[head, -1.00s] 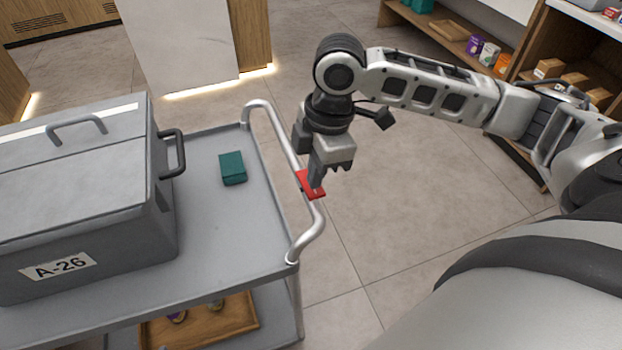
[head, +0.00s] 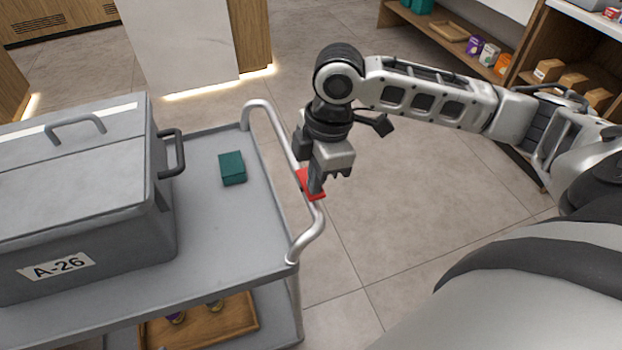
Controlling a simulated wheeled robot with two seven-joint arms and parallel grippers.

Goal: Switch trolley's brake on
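The grey trolley (head: 225,220) stands at the left with its bent metal handle rail (head: 268,120) on the right side. A red brake lever (head: 306,186) sits on that rail. My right gripper (head: 318,188) points down at the red lever, and its finger overlaps the lever in the picture. I cannot tell whether it touches or presses it. The gripper's far finger is hidden, so its opening does not show clearly. My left gripper is not in view.
A grey lidded box (head: 80,200) marked A-26 and a small green box (head: 232,168) stand on the trolley top. A wooden tray (head: 205,322) is on the lower shelf. Shelves (head: 440,40) stand at the upper right. The floor right of the trolley is clear.

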